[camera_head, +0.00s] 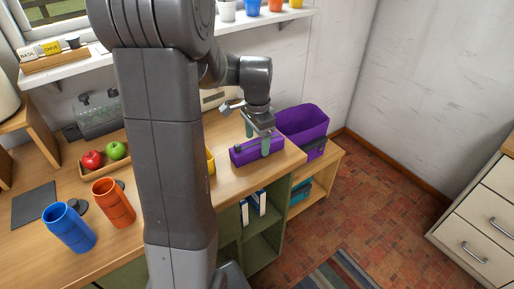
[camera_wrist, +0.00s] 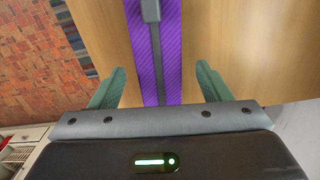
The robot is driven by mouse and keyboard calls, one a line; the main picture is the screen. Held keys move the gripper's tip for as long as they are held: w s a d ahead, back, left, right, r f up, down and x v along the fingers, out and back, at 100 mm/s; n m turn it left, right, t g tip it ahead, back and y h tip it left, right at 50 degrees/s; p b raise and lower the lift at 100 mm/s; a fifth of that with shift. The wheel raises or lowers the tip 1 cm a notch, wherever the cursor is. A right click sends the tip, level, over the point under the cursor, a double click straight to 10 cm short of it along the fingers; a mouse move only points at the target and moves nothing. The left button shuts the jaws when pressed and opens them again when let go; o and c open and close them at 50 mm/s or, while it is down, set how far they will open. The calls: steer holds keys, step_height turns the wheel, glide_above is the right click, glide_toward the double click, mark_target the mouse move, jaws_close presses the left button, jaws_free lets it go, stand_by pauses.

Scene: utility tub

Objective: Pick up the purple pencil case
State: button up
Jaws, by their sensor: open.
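The purple pencil case (camera_head: 243,156) lies on the wooden counter near its right end in the head view. In the wrist view the case (camera_wrist: 172,50) runs up the picture as a purple strip with a grey band along its middle. My gripper (camera_head: 258,140) is right over the case, pointing down. In the wrist view my gripper (camera_wrist: 160,88) is open, one green finger on each side of the case, with bare wood showing between each finger and the case. The fingers' exact height against the case is hard to tell.
A purple bin (camera_head: 303,122) stands just right of the case on a lower wooden shelf unit. A yellow object (camera_head: 211,160), mostly hidden by my arm, is to the left. Orange (camera_head: 113,203) and blue (camera_head: 69,227) cups stand farther left. The wall is behind.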

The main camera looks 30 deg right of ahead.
step_height(320, 180, down, 2)
steer(key=shift+f, duration=0.15)
steer(key=c, duration=1.1)
